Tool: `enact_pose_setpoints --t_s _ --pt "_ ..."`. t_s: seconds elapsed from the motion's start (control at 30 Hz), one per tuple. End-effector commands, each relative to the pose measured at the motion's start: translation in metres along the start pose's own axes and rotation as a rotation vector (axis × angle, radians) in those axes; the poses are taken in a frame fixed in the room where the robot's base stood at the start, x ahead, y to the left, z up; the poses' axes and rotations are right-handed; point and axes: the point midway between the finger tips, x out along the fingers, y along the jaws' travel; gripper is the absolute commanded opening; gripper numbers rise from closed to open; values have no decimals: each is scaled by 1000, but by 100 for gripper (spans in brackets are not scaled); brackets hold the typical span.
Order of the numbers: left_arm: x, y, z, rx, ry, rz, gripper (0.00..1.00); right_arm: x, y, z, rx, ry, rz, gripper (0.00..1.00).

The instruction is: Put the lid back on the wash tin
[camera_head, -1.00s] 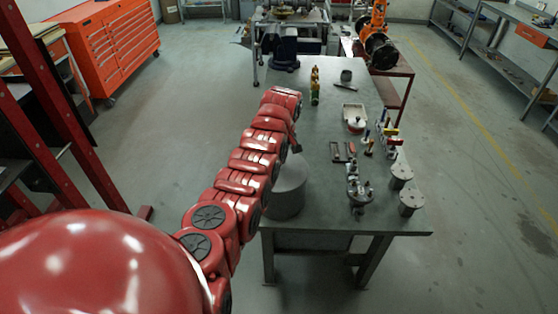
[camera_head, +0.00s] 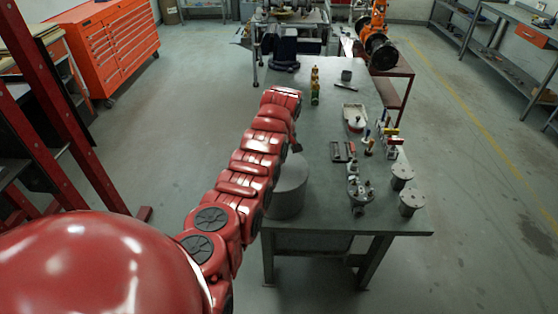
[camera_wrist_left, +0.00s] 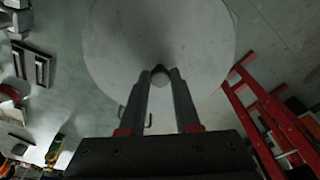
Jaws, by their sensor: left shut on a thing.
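The wash tin (camera_head: 289,202) is a grey cylinder on the near left part of the workbench, partly hidden behind my left arm. The lid (camera_wrist_left: 118,45) is a round pale grey disc that fills the upper middle of the left wrist view. My left gripper (camera_wrist_left: 160,78) is shut on the small round knob of the lid, with a finger on each side. In the head view, this gripper (camera_head: 296,146) is over the tin, mostly hidden by the wrist. I cannot tell whether the lid touches the tin's rim. My right gripper is not in view.
The bench surface just right of the tin is clear. A red frame (camera_head: 75,110) stands at left.

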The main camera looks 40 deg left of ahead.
Motion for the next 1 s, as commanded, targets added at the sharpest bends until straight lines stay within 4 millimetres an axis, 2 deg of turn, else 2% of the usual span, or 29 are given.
enact_pose_setpoints --t_s 0.37,0.4,0.57,0.6,0.8,0.97,1.0 --pt "0 0 0 0 1 1 0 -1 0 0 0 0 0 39" --pt "0 0 0 0 1 1 33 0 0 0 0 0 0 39" --pt "0 0 0 0 1 1 62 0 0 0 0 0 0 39" --pt "0 0 0 0 1 1 66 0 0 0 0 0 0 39" --pt "0 0 0 0 1 1 66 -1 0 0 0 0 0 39" --pt "0 0 0 1 0 0 95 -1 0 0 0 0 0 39" --pt "0 0 0 1 0 0 96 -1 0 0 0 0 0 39"
